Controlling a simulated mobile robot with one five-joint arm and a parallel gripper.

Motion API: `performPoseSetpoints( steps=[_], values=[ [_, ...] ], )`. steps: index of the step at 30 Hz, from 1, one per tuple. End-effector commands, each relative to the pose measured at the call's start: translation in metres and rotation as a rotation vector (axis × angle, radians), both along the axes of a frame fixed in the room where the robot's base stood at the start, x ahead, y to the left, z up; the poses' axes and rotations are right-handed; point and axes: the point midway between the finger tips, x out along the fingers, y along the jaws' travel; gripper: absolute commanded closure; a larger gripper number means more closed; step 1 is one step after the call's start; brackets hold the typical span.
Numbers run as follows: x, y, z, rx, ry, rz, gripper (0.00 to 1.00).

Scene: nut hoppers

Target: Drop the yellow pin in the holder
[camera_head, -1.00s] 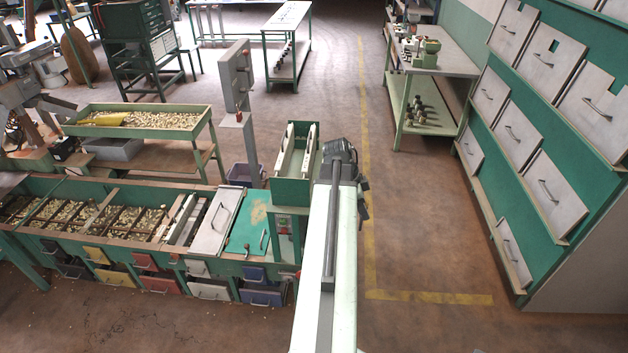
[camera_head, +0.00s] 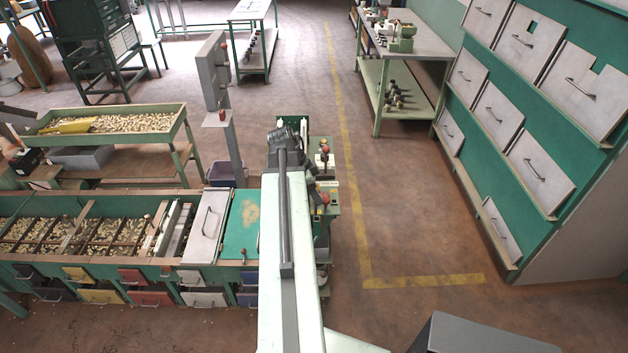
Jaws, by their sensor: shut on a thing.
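My gripper (camera_head: 284,140) is the dark part at the far end of my long pale arm, in the head view. It is over the green stand at the right end of the hopper bench. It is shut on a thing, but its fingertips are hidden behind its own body. The yellow pin cannot be made out there. I cannot tell which part is the holder; the green stand (camera_head: 328,208), with red knobs and small fittings, is partly covered by my arm.
The hopper bench (camera_head: 200,190) with nuts and coloured drawers fills the left. A grey post (camera_head: 236,145) stands behind it. A nut tray (camera_head: 175,114) holds a yellow scoop (camera_head: 70,127). A cabinet wall (camera_head: 560,150) stands right. The marked floor (camera_head: 400,220) between is clear.

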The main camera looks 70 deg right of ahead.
Motion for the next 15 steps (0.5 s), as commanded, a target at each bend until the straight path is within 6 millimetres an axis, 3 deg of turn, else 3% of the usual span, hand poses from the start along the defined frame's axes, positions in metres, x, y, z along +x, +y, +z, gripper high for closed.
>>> performPoseSetpoints(
  steps=[4,10,15],
  values=[
    [-0.003,-0.004,0.009,0.000,0.000,-0.006,1.00],
    [-0.003,-0.016,0.049,-0.004,-0.001,-0.007,1.00],
    [-0.005,-0.017,0.042,-0.004,-0.002,-0.008,1.00]
  ],
)
